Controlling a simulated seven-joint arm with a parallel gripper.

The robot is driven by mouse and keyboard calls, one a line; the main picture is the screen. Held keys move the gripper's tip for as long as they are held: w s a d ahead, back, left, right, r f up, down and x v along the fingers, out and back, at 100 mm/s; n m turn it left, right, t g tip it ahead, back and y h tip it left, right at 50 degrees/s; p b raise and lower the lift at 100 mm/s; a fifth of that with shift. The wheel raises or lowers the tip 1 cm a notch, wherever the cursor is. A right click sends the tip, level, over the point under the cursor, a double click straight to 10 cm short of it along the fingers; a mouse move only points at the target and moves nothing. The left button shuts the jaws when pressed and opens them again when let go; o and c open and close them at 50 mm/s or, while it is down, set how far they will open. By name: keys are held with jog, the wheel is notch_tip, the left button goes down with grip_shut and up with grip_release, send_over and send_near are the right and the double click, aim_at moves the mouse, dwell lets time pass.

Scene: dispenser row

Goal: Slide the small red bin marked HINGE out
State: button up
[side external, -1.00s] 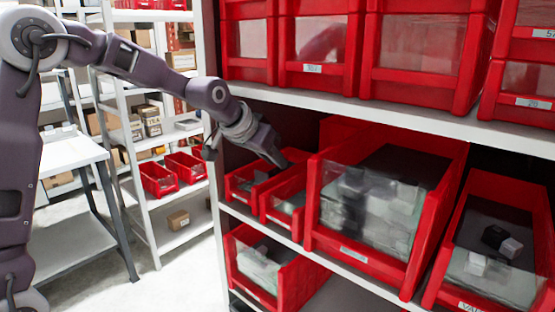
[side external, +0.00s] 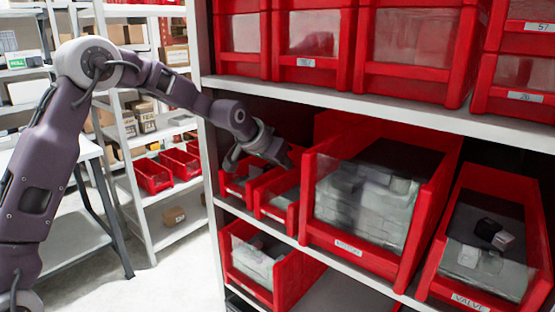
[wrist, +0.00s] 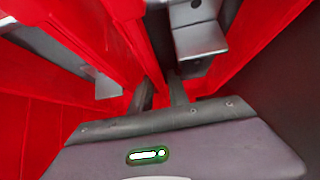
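Two small red bins stand side by side at the left end of the middle shelf in the side external view: the left one (side external: 231,190) and the right one (side external: 276,213). I cannot read a HINGE label on either. My gripper (side external: 287,161) reaches in over their tops, toward the rear of the right one. In the wrist view, my gripper's two fingers (wrist: 161,94) point down close together, with a narrow gap at a red bin wall (wrist: 133,38). Whether they are clamped on that wall is hidden. Grey metal pieces (wrist: 200,40) lie in the bin beside the fingers.
A large red bin (side external: 311,215) with clear front stands just right of the small ones, with another labelled VALVE (side external: 427,283) farther right. The shelf board above (side external: 380,101) is close over my wrist. A red bin (side external: 290,285) sits on the shelf below.

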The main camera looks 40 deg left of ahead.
jog(key=shift+w+f, duration=0.2)
grip_shut()
dwell(1.4)
